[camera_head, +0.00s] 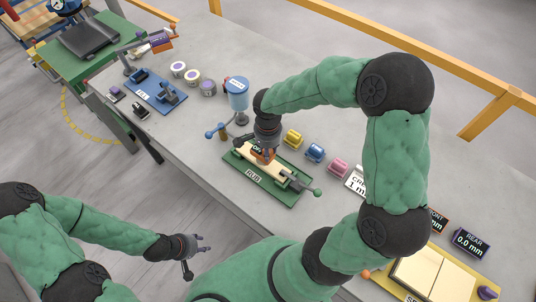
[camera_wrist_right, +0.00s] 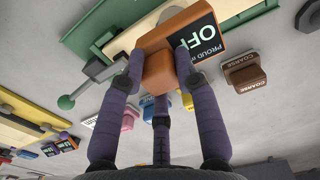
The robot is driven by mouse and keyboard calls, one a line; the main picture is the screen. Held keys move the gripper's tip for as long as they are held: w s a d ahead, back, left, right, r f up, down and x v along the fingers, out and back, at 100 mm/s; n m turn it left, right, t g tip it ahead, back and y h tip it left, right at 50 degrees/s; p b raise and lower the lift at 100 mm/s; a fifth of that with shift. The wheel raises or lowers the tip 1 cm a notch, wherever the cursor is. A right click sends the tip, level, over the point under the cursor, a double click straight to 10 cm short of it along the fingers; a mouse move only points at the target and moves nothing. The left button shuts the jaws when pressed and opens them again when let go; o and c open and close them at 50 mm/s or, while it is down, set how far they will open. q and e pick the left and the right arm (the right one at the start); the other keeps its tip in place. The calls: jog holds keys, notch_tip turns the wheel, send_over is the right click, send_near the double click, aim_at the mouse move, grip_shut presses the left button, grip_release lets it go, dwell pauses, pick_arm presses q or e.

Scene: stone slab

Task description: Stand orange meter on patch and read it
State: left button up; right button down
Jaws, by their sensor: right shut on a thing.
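My right gripper (camera_head: 265,150) is over the green fixture (camera_head: 240,181) labelled RUB, which holds a cream slab (camera_head: 273,174). It is shut on the orange meter (camera_wrist_right: 158,72), whose dark display reads OFF in the right wrist view. In the head view the meter (camera_head: 263,157) is mostly hidden by the gripper. The meter overlaps the slab in both views; I cannot tell whether it touches. The patch cannot be made out. My left gripper (camera_head: 196,257) is open and empty, off the front of the bench.
Yellow (camera_head: 293,138), blue (camera_head: 315,152) and pink (camera_head: 338,167) blocks stand behind the fixture. A blue jar (camera_head: 238,92) stands behind it to the left. A yellow-edged fixture (camera_head: 428,272) with cream slabs and dark readouts (camera_head: 471,243) are at right. A blue fixture (camera_head: 157,90) is far left.

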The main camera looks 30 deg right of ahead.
jog(key=shift+f, duration=1.5)
jog(key=shift+f+b, duration=0.15)
jog(key=shift+b, duration=0.25)
jog(key=c, duration=0.9)
grip_release()
jog(key=shift+r, duration=0.2)
notch_tip(320, 180, up, 12)
jog(key=shift+f+p, duration=0.1)
jog(key=shift+p, duration=1.1)
